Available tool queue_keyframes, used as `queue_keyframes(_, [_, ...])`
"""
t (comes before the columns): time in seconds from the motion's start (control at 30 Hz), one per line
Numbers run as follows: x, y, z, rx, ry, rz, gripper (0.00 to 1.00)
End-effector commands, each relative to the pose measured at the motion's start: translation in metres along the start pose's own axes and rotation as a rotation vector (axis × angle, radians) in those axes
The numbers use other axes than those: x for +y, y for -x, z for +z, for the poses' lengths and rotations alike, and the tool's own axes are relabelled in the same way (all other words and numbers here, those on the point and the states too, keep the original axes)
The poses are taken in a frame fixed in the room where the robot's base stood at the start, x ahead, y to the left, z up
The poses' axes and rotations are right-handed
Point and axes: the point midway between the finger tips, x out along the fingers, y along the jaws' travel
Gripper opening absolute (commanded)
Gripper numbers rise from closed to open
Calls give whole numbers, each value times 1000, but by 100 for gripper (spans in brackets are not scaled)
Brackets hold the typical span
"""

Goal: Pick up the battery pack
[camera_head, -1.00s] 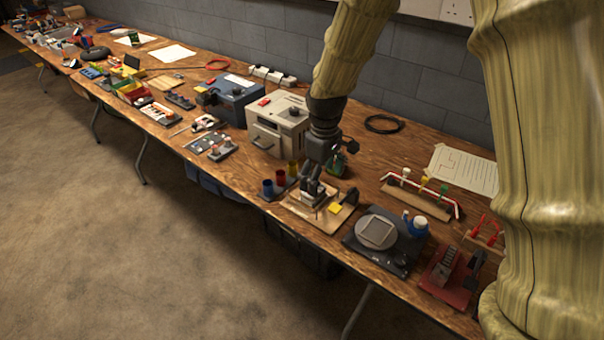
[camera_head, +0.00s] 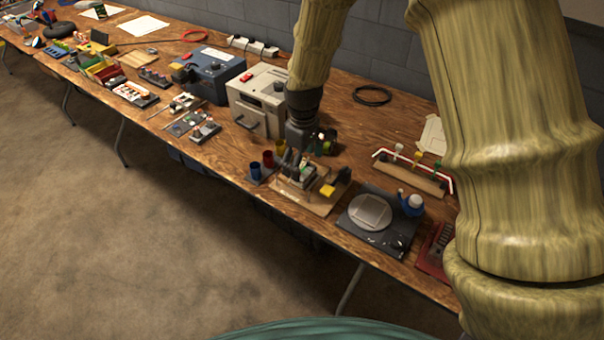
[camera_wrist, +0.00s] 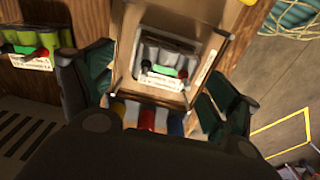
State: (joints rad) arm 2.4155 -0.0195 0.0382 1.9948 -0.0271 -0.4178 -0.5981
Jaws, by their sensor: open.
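A grey battery pack (camera_wrist: 161,62) with upright cylindrical cells, a green and white label and red and black terminals sits in a wooden cradle (camera_wrist: 209,62) in the wrist view. My gripper (camera_wrist: 155,88) is open, with one dark green-grey finger to each side of the cradle. The pack lies between and beyond the fingers, and I see no contact. In the head view my gripper (camera_head: 296,166) hangs low over the wooden board (camera_head: 312,208), and hides much of the pack. A similar pack with green cells (camera_wrist: 30,42) stands at the wrist view's left.
Red (camera_head: 268,159) and blue (camera_head: 255,170) cups stand close left of my gripper. A yellow block (camera_head: 327,190) lies on the board's right. A beige box (camera_head: 257,98) stands behind left, and a dark scale with a round plate (camera_head: 370,213) to the right.

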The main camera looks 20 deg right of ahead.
Motion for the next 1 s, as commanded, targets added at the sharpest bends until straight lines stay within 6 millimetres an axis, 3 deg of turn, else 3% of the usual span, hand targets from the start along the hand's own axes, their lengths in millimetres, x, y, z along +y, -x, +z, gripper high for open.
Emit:
queue_keyframes(0.3, [-1,-36,1,-3,-1,-3,88])
queue_keyframes(0.67, [-1,-42,1,-2,-1,-2,88])
queue_keyframes(1.0, [-1,-42,2,-2,-2,-2,28])
